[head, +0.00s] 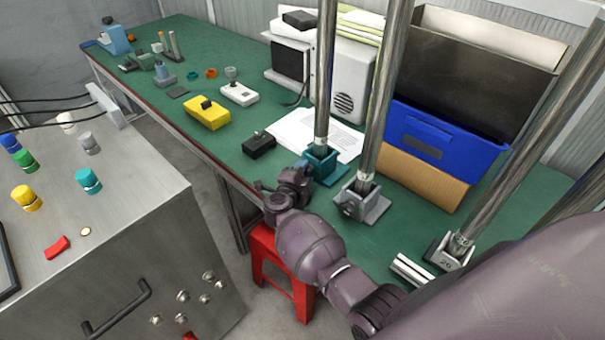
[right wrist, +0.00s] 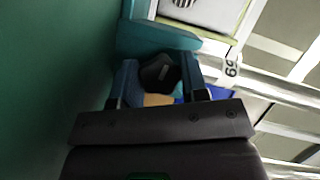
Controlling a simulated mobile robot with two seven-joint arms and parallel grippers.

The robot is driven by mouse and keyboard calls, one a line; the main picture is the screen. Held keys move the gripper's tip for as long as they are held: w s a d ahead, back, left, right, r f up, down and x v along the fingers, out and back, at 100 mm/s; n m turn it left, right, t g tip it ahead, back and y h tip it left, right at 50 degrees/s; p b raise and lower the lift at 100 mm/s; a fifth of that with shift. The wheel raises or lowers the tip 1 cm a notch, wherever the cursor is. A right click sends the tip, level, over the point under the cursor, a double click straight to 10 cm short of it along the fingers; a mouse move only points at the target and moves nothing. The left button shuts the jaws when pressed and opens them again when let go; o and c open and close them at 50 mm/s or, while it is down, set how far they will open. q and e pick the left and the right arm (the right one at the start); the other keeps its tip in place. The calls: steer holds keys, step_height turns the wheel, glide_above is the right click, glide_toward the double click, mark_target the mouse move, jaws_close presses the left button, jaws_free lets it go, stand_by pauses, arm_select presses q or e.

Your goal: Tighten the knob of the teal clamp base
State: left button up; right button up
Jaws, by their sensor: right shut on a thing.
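The teal clamp base (head: 325,170) stands on the green table with an upright metal pole (head: 325,80) in it. My right gripper (head: 303,170) is at the left side of this base. In the right wrist view its two fingers (right wrist: 160,82) stand on either side of a dark knob (right wrist: 160,70) and are shut on it. The teal base (right wrist: 150,38) lies just beyond the knob there. In the head view the knob is hidden by the gripper. My left gripper is not in view.
A grey clamp base (head: 362,204) with its own pole stands just right of the teal one. Another base (head: 452,254) stands farther right. A black box (head: 259,145) and white paper (head: 308,132) lie nearby. A red stool (head: 282,272) is below the table edge.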

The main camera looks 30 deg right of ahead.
steer(key=shift+s+f+m+t+b, duration=0.1)
steer(key=shift+f+m+t+b, duration=0.25)
steer(key=shift+m+b, duration=0.25)
steer(key=shift+m+t+h+b, duration=0.3)
steer(key=shift+m+t+b, duration=0.05)
steer(key=shift+m+b, duration=0.7)
steer(key=shift+r+m+b, duration=0.25)
steer(key=shift+m+b, duration=0.05)
steer(key=shift+m, duration=0.25)
steer(key=shift+h, duration=0.3)
steer(key=shift+r, duration=0.1)
steer(key=o, duration=0.9)
steer(key=shift+a, duration=0.1)
